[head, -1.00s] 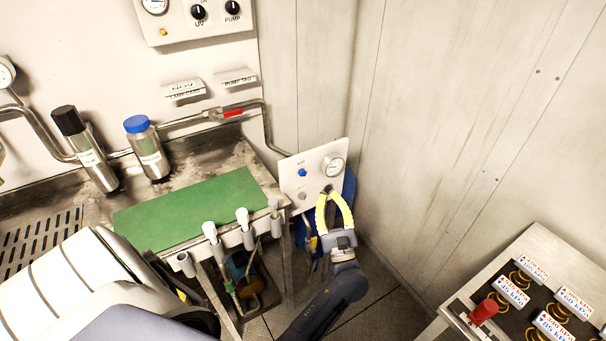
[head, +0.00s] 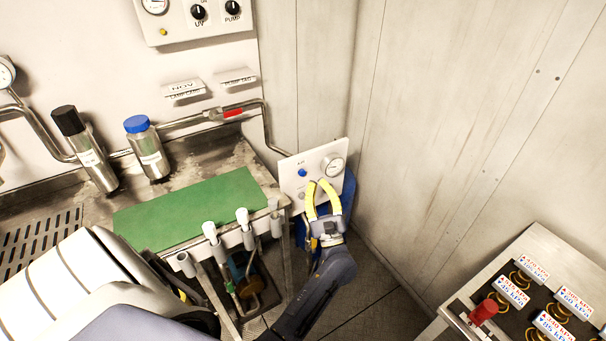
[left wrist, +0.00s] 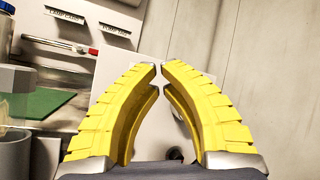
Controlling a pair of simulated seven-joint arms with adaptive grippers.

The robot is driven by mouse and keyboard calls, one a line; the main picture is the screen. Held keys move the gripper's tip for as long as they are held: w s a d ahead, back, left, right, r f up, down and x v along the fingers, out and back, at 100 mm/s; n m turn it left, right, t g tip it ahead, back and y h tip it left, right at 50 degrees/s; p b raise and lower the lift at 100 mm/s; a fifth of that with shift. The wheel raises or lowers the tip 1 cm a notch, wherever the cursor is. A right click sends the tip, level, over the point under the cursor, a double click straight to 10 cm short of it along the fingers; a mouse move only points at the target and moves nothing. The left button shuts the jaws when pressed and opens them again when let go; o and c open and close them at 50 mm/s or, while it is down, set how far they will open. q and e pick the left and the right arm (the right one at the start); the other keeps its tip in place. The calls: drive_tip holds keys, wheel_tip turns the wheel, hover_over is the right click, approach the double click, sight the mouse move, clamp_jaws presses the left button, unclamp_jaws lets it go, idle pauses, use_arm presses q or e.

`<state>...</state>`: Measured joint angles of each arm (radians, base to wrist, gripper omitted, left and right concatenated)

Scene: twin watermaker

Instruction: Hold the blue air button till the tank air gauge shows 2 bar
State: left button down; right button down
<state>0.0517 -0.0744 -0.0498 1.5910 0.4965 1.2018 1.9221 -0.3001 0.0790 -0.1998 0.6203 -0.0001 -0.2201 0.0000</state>
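The blue air button (head: 302,173) is on the upper left of a small white panel (head: 315,157) in the corner. The round white gauge (head: 332,165) is on the panel's right side; its needle reading is too small to tell. My left gripper (head: 317,182) has yellow fingers in front of the panel's lower part, below and right of the blue button and apart from it in the picture. In the left wrist view, the fingertips (left wrist: 159,66) nearly meet with nothing held between them. The blue button is not distinguishable there. My right gripper is out of view.
A grey button (head: 302,195) sits below the blue one. A steel bench with a green mat (head: 190,210) and pipe ends along its front edge stands left of the panel. Wall panels close off the right. A labelled unit with a red knob (head: 484,310) stands at lower right.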

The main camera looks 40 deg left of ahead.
sight(302, 173)
use_arm(q)
drive_tip(key=shift+w+a, duration=0.4)
drive_tip(key=shift+a, duration=0.5)
drive_tip(key=shift+w+a, duration=0.35)
drive_tip(key=shift+a, duration=0.5)
